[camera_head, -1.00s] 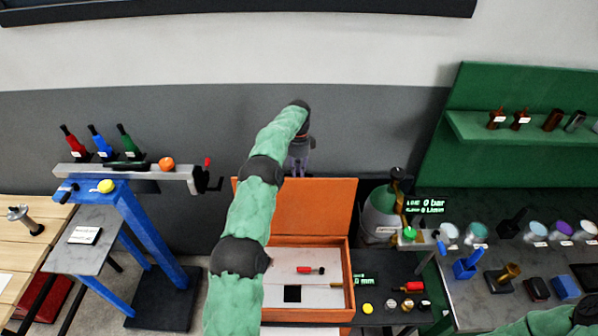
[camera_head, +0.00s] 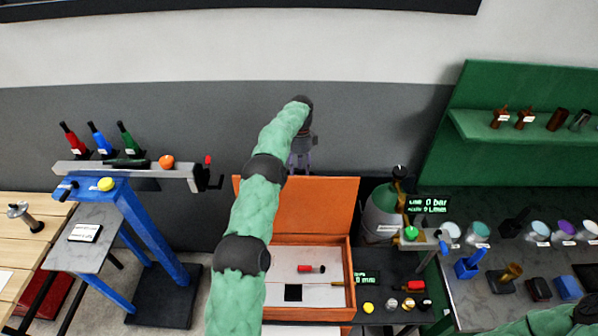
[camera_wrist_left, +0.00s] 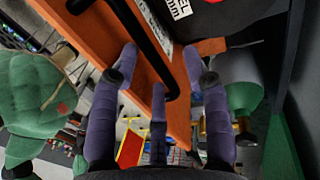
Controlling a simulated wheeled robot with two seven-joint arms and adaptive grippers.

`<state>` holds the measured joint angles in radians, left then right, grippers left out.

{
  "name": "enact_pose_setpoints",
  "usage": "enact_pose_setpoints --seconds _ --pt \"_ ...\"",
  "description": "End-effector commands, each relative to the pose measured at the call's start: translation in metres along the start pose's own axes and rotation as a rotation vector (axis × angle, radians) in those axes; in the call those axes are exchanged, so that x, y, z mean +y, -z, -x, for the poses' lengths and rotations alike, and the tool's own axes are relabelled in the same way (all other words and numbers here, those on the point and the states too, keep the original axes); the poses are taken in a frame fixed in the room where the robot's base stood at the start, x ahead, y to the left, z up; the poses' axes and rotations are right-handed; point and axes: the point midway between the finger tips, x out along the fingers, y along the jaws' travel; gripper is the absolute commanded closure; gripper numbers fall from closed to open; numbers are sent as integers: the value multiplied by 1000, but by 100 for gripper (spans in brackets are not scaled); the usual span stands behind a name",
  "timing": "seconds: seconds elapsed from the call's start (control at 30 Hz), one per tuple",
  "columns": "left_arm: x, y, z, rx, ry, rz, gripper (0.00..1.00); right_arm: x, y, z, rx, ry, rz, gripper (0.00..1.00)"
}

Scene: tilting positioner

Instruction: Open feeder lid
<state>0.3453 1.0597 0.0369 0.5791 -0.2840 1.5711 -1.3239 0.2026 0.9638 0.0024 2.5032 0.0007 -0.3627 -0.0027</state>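The feeder appears to be the orange box (camera_head: 349,290), in the middle of the head view. Its orange lid (camera_head: 325,205) stands raised at the back edge. My left arm reaches over the box. My left gripper (camera_head: 301,160) is at or just behind the lid's top edge, its tips partly hidden. In the left wrist view my left gripper (camera_wrist_left: 158,65) has its purple fingers spread apart. A black bar handle (camera_wrist_left: 150,45) on an orange panel (camera_wrist_left: 90,35) passes between them; I cannot tell whether they touch it. My right gripper is not in view.
A red-handled tool (camera_head: 311,269) lies inside the box. A blue stand (camera_head: 150,235) with a grey beam is at left. A gas cylinder (camera_head: 382,215) and a small dark table with knobs are close at right. A green shelf (camera_head: 540,130) is farther right.

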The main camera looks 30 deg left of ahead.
Motion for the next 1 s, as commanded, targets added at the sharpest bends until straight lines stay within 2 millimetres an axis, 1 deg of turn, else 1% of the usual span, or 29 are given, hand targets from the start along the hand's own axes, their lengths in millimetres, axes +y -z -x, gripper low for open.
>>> enact_pose_setpoints --seconds 0.03,0.17,0.53,1.0 --pt "-5 -1 22 8 35 7 56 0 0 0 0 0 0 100" --pt "-2 -1 44 5 25 7 56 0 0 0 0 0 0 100" --pt "1 -2 58 0 8 4 56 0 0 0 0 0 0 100" --pt "2 -2 59 0 5 3 56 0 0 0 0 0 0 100"
